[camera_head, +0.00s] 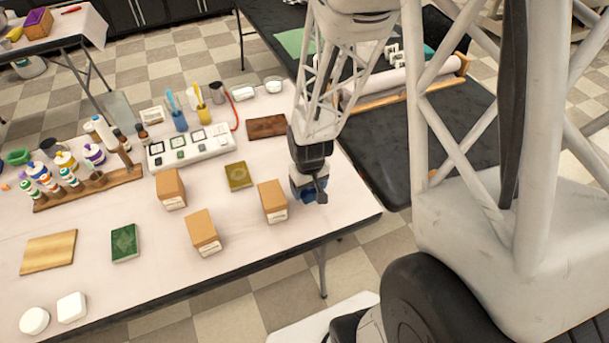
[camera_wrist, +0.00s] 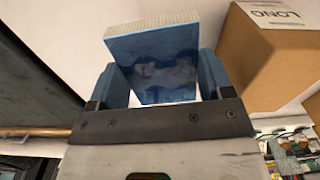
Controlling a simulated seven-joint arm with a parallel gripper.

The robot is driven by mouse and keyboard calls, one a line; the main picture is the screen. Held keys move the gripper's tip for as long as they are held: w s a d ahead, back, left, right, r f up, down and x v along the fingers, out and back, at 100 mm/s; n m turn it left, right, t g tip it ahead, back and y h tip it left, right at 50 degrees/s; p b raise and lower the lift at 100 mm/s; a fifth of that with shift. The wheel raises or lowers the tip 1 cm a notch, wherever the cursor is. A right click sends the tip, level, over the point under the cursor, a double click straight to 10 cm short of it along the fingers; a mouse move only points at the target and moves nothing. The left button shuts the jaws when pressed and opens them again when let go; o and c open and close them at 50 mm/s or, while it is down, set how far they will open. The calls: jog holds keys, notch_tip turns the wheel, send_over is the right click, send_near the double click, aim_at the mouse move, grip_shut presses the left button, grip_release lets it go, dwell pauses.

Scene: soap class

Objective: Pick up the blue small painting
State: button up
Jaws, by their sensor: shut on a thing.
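The small blue painting (camera_wrist: 155,65) shows in the wrist view, with a mottled blue face and a pale edge along its top. My gripper (camera_wrist: 168,85) is shut on it, with one blue-grey finger at each side. The painting sits slightly tilted between the fingers. In the head view my gripper (camera_head: 308,192) is low at the right end of the white table (camera_head: 330,225), just right of a cardboard box. Only a bit of blue shows there, and the arm hides most of the painting. I cannot tell whether it touches the tabletop.
A cardboard box (camera_head: 272,202) stands close beside my gripper, and it also shows in the wrist view (camera_wrist: 270,60). Two more boxes (camera_head: 203,233) (camera_head: 171,190) stand to the left. A green painting (camera_head: 124,243) and an olive one (camera_head: 239,176) lie on the table. The front right tabletop is clear.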

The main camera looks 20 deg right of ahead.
aim_at(312, 197)
jog(key=shift+s+a+r, duration=0.1)
jog(key=shift+s, duration=0.7)
jog(key=shift+s+a+r, duration=0.1)
jog(key=shift+s, duration=0.7)
